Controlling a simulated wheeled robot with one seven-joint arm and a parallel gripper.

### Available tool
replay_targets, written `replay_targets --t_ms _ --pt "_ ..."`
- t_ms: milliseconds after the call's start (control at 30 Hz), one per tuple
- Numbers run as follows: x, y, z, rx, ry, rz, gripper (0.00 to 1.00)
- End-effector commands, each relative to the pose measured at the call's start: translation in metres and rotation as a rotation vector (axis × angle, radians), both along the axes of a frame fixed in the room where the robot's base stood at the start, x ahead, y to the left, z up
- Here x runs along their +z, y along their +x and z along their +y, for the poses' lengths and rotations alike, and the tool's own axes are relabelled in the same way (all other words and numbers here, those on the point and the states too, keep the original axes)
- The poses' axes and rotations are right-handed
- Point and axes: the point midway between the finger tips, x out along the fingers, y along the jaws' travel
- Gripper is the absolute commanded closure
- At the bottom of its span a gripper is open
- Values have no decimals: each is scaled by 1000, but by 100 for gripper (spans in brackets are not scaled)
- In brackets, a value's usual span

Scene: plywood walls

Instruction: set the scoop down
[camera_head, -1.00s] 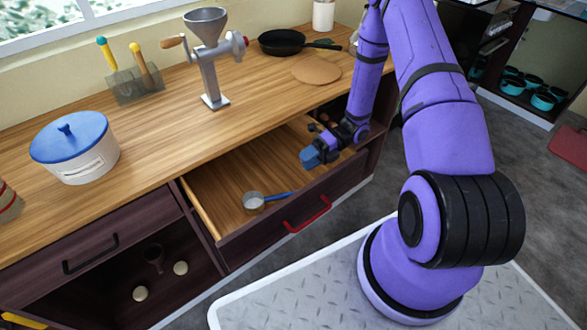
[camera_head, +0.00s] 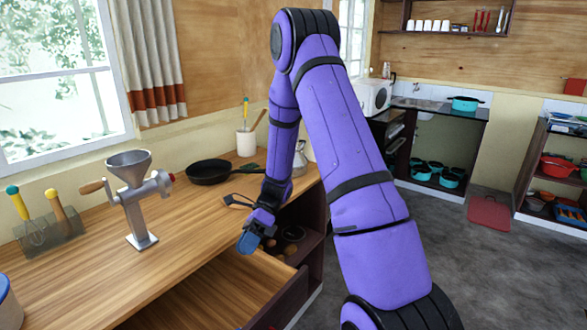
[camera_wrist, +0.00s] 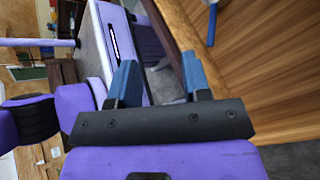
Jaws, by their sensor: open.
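My gripper (camera_head: 250,243) hangs above the far right end of the open drawer (camera_head: 215,295), close to the counter's edge. In the wrist view its two blue fingers (camera_wrist: 160,80) are apart, with nothing between them. The scoop's blue handle (camera_wrist: 211,28) shows in part at the top of the wrist view, lying on the drawer's wooden bottom, apart from the fingers. The scoop's cup is out of frame, and the head view does not show the scoop now.
A metal grinder (camera_head: 133,200), a tool holder (camera_head: 48,232) and a black pan (camera_head: 208,172) stand on the wooden counter (camera_head: 95,270). Below the counter's right end is an open shelf (camera_head: 305,218). Grey floor (camera_head: 450,255) is free on the right.

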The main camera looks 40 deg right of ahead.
Motion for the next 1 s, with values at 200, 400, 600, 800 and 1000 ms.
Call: replay_targets --t_ms 200,400,600,800,1000 --pt "68 -14 11 240 -88 -280 56" --pt "121 -35 20 470 -164 -518 56" --pt "168 -61 26 710 -243 -744 56" --pt "208 -92 32 957 -326 -953 56" --pt "243 -125 35 1213 -417 -1142 56"
